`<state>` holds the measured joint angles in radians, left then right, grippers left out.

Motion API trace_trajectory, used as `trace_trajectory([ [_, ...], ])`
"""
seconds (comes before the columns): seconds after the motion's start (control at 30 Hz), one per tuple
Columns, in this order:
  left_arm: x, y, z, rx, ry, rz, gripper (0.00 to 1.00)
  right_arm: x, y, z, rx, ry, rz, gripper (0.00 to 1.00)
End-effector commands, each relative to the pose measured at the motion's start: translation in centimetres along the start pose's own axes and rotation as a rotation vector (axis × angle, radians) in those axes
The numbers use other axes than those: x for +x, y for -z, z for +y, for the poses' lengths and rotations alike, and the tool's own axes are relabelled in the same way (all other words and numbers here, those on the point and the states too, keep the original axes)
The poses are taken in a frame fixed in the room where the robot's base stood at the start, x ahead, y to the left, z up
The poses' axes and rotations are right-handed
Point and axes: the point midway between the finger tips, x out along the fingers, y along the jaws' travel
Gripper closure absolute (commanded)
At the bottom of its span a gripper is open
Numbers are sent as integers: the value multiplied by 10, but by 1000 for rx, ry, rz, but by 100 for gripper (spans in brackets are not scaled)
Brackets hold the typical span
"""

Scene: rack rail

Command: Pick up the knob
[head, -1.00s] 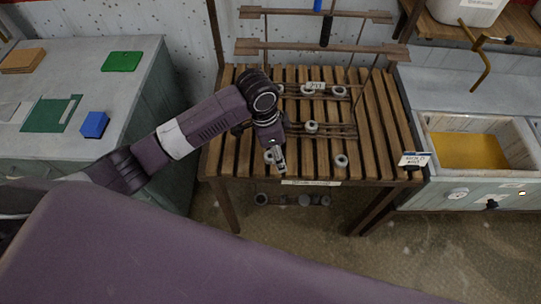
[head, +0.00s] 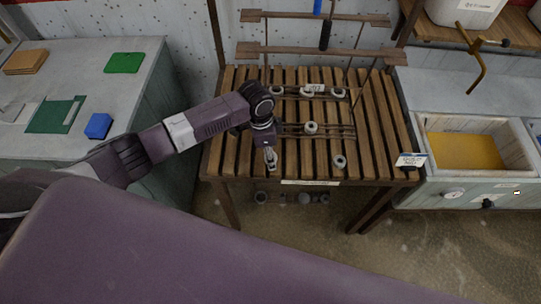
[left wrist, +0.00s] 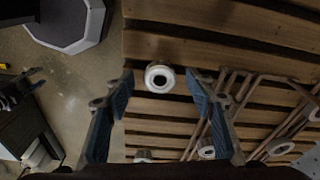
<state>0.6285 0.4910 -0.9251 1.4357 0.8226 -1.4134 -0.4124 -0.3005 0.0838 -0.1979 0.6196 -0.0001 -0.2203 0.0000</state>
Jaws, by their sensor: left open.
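In the left wrist view, a pale, round knob with a dark centre (left wrist: 158,77) lies on the wooden slats between my left gripper's spread fingertips (left wrist: 160,86). The fingers are open, apart from the knob on both sides. In the head view, my left gripper (head: 270,160) points down over the front left of the slatted table (head: 235,155) and hides most of that knob. Similar pale round pieces stand on the table: one at front right (head: 339,161), one in the middle (head: 311,127) and several at the back. My right gripper is not in view.
Thin brown rails (head: 318,137) cross the table behind the gripper. A rack (head: 315,52) stands at the back. A grey counter with a blue block (head: 98,126) is at left, an open drawer (head: 470,152) at right. A label (head: 411,160) sits at the table's right edge.

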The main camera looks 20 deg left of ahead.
Motion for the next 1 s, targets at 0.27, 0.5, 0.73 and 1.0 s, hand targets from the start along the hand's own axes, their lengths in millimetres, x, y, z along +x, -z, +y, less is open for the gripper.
trace_trajectory([
  [0.27, 0, 0, 0, -1, 0, 1, 58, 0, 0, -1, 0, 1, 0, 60],
  [0.5, 0, 0, 0, -1, 0, 1, 85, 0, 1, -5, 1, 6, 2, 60],
  [0.73, 0, 0, 0, -1, 1, 1, 95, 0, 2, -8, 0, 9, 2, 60],
  [1.0, -9, 2, -1, -2, 2, 4, 95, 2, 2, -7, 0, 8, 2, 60],
])
